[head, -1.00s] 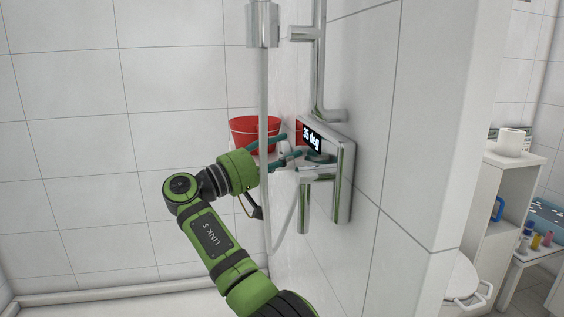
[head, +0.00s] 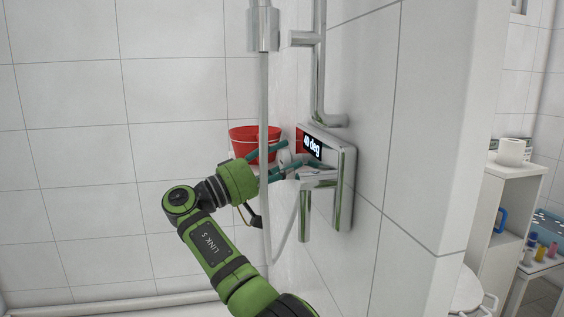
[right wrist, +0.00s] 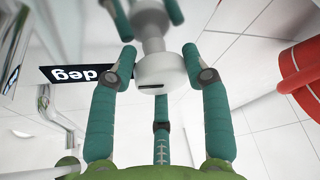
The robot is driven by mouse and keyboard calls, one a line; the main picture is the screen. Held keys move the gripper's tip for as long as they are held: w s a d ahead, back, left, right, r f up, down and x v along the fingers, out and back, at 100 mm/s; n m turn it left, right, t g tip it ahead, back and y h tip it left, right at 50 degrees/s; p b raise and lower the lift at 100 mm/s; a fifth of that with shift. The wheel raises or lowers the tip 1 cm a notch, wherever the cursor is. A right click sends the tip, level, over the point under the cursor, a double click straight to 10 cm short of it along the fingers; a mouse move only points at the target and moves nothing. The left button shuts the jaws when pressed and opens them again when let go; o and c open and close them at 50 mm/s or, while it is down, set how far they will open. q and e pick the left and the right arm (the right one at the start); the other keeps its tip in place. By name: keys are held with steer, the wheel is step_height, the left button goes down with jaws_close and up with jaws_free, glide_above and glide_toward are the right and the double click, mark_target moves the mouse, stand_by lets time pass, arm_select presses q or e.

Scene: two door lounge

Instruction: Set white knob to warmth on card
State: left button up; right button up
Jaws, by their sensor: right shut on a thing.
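The shower mixer (head: 343,190) is a chrome and white unit on the tiled wall. Its black display (head: 311,145) reads "40 deg". The white knob (right wrist: 160,72) sits on the mixer's near end, with a dark mark on its face. In the head view the knob (head: 284,158) is mostly behind my fingers. My right gripper (head: 291,163) is shut on the knob, its teal fingers around the rim; the wrist view shows this grip (right wrist: 158,66) close up. The display (right wrist: 80,74) appears upside down there, partly covered. My left gripper is out of view.
A red bucket (head: 250,143) is behind my right gripper. The shower hose (head: 264,105) hangs close beside the gripper. The tiled wall (head: 400,165) ends at a corner on the right, with a white shelf unit (head: 500,205) beyond it.

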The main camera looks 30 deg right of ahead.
steer(key=o, duration=1.1)
steer(key=shift+w+r, duration=0.1)
steer(key=shift+r, duration=0.2)
steer(key=shift+f, duration=0.15)
steer(key=v, duration=0.7)
steer(key=shift+a+f, duration=0.1)
steer(key=shift+a, duration=0.15)
